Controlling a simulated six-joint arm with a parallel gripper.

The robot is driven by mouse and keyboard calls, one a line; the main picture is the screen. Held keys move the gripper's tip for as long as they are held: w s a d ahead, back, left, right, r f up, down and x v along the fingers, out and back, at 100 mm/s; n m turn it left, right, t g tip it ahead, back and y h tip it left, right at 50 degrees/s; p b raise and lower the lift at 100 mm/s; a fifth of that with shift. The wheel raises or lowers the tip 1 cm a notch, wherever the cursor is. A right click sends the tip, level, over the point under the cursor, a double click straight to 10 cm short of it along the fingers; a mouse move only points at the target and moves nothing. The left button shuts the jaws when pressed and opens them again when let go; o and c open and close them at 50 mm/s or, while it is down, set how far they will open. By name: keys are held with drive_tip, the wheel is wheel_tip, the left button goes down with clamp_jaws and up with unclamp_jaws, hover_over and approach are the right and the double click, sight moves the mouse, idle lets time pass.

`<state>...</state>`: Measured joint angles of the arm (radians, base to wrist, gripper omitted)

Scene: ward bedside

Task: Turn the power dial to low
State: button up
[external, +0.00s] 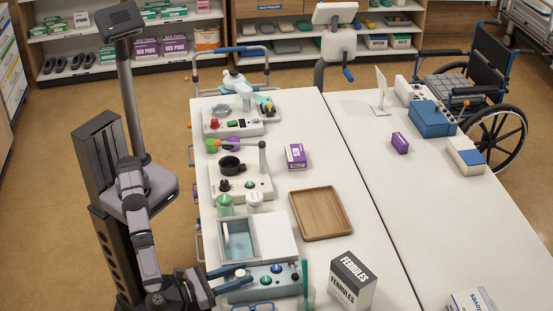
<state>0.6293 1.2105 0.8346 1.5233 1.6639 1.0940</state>
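My gripper (247,273) is at the bottom left of the table. Its two blue fingers are apart with a gap between them and nothing visible in it. They point at the left end of a teal-grey control box (258,289). On this box are a blue knob (277,268) and a small teal knob (295,277). A second device behind has a dark knob (224,185) and a green knob (249,184). A third at the back has a red knob (214,123). No labels are readable, so I cannot tell which is the power dial or its setting.
A white-lidded basin (236,240) stands just behind the control box. A green upright stick (305,280) rises at its right. A ferrules box (352,282), a wooden tray (320,213) and a purple box (295,156) are further right. The table between them is clear.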

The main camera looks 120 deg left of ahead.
drive_tip(key=shift+w+a, duration=0.15)
drive_tip(key=shift+a, duration=0.15)
drive_tip(key=c, duration=0.8)
drive_tip(key=shift+o, duration=0.2)
